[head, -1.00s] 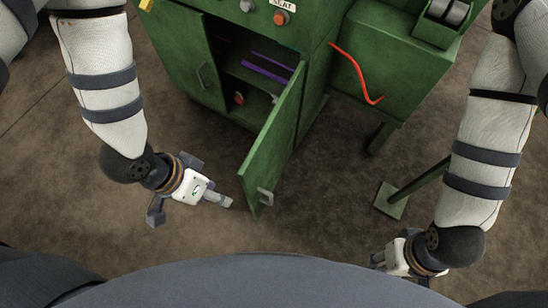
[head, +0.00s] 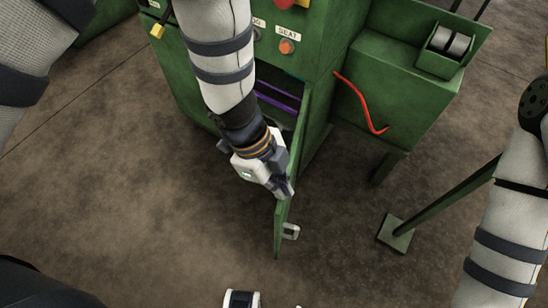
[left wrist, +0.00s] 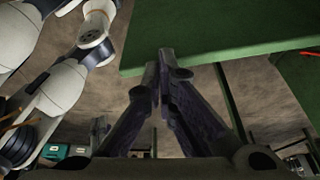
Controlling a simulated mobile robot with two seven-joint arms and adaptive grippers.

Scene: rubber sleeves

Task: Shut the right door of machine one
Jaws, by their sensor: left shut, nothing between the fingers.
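The right door (head: 282,226) of the green machine (head: 318,40) stands open and points toward me, seen almost edge-on. Its metal handle (head: 290,231) is on the right face near the free edge. My left gripper (head: 285,190) is shut and empty, at the door's left, inner side, and overlaps it in the head view; contact cannot be told. In the left wrist view the closed fingertips (left wrist: 164,58) lie against a broad green panel (left wrist: 220,35), probably the door. My right forearm (head: 500,265) shows at the right; what seems my right gripper (left wrist: 75,150) is small and unclear in the left wrist view.
A red crowbar-like bar (head: 360,100) hangs on the machine's side box (head: 405,85). A green strut with a foot plate (head: 396,235) stands on the floor to the right. The brown floor (head: 130,220) at left is clear.

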